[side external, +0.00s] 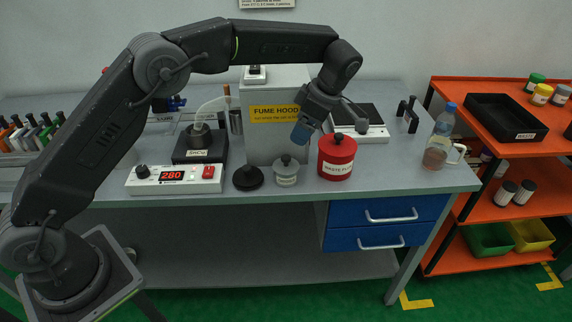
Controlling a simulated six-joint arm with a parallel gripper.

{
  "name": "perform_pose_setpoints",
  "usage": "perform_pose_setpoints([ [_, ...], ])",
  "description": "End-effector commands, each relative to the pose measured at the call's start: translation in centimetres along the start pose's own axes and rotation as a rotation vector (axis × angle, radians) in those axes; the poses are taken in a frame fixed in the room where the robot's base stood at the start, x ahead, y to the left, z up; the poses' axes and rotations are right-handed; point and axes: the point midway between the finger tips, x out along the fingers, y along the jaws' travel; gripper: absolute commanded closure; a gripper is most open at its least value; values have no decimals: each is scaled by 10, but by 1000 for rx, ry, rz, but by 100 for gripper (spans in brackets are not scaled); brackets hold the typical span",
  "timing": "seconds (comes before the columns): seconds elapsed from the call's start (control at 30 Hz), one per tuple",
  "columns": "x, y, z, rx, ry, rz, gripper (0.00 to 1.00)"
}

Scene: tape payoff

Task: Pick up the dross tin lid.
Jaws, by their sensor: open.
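A small grey tin (286,178) with a label too small to read stands near the front of the bench. A grey lid (286,163) with a dark knob sits on it; this looks like the dross tin lid. A black round lid-like disc (248,179) with a knob lies on the bench just left of it. My gripper (301,135) is open above and slightly right of the grey tin, pointing down, with bluish fingertips. It appears apart from the lid. The space between its fingers is hard to see.
A red waste tin (337,164) with a dark-knobbed lid stands close on the right. The grey fume hood box (262,142) stands behind. A controller reading 280 (174,180) and a solder pot (200,147) are left. A bottle (440,137) and mug stand at the right end.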

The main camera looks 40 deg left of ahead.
Motion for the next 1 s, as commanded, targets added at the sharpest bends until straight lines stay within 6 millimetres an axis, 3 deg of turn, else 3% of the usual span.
perform_pose_setpoints([
  [0.3,58,0,-1,1,0,-1,21],
  [0.57,77,-1,1,3,0,-1,21],
  [0.8,111,-2,4,1,0,-3,21],
  [1.0,121,-2,5,2,-2,0,21],
])
